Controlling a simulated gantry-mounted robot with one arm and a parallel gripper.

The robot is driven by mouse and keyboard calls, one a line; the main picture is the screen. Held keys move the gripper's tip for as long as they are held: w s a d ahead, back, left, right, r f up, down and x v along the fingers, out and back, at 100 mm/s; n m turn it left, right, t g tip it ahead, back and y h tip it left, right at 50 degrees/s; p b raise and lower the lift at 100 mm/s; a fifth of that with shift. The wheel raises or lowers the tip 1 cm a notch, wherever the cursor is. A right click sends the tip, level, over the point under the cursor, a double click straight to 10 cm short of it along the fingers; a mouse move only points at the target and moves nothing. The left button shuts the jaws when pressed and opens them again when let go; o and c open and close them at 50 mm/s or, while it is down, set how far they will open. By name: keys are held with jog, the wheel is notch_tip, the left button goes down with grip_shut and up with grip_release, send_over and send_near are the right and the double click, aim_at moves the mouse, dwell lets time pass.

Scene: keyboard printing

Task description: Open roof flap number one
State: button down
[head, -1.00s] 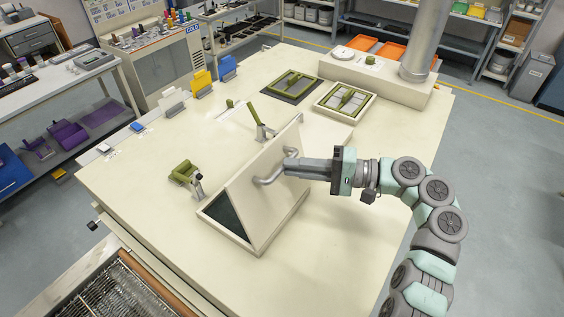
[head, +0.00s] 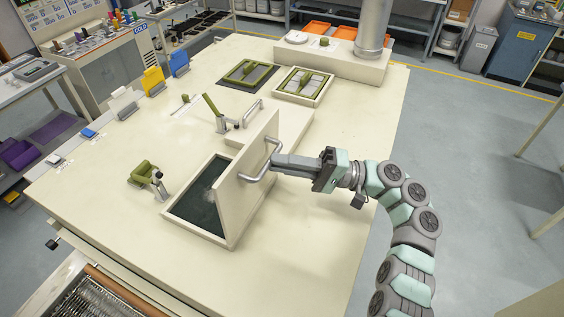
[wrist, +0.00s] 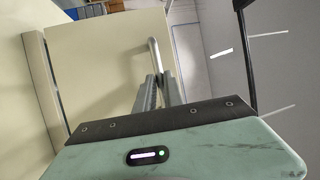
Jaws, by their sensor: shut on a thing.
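A cream flap (head: 244,190) with a bent metal handle (head: 252,179) stands close to upright over a dark rectangular opening (head: 192,212) in the head view. My gripper (head: 274,161) is shut on the handle, on the flap's right side. In the wrist view the flap (wrist: 105,60) fills the left and centre, and the handle (wrist: 155,55) runs to my gripper's fingers (wrist: 160,88). A second cream panel (head: 268,128) with its own handle (head: 253,110) lies low just behind. No number is readable on either flap.
Framed screens (head: 303,84) lie farther back. A grey pipe (head: 372,30) rises at the back right. The table's left front is mostly clear.

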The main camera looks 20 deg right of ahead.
jog(key=c, duration=1.5)
grip_release()
jog(key=shift+o, duration=0.2)
